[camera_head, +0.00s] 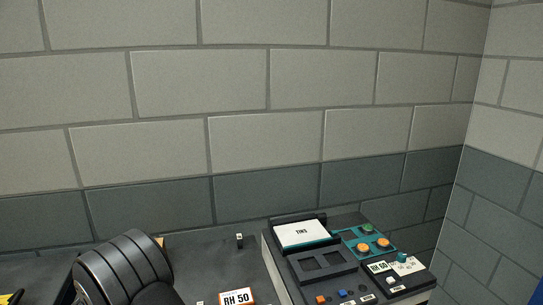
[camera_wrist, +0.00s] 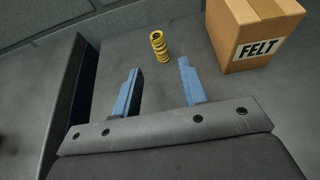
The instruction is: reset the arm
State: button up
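My gripper (camera_wrist: 157,84) shows in the wrist view as two blue fingers set well apart. It is open, and nothing is between the fingers. Beyond the fingertips a yellow ribbed coil, like a spring (camera_wrist: 159,46), stands on the grey surface, apart from the gripper. In the head view a black ribbed part of my arm (camera_head: 122,268) fills the lower left; the gripper itself does not show there.
A cardboard box marked FELT (camera_wrist: 247,38) stands right of the coil. Block walls stand behind.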

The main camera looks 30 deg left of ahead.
jog(key=x, duration=0.6)
jog(key=shift+w+a+f, duration=0.15)
jog(key=shift+w+f, duration=0.05)
jog(key=shift+w, duration=0.05)
jog(key=shift+w+a, duration=0.25)
notch_tip(320, 180, up, 15)
jog(key=w+d+m+t+h, duration=0.1)
jog(key=w+d+m+h, duration=0.1)
jog(key=d, duration=1)
jog(key=w+d+m+t+h, duration=0.1)
jog(key=d+m+h, duration=0.3)
jog(key=d, duration=0.8)
jog(key=w+d+f+m+t+h, duration=0.1)
jog(key=w+d+m+t+h, duration=0.1)
jog(key=d, duration=1.1)
jog(key=shift+w+m+h, duration=0.45)
jog(key=shift+m+h, duration=0.05)
jog(key=shift+h, duration=0.3)
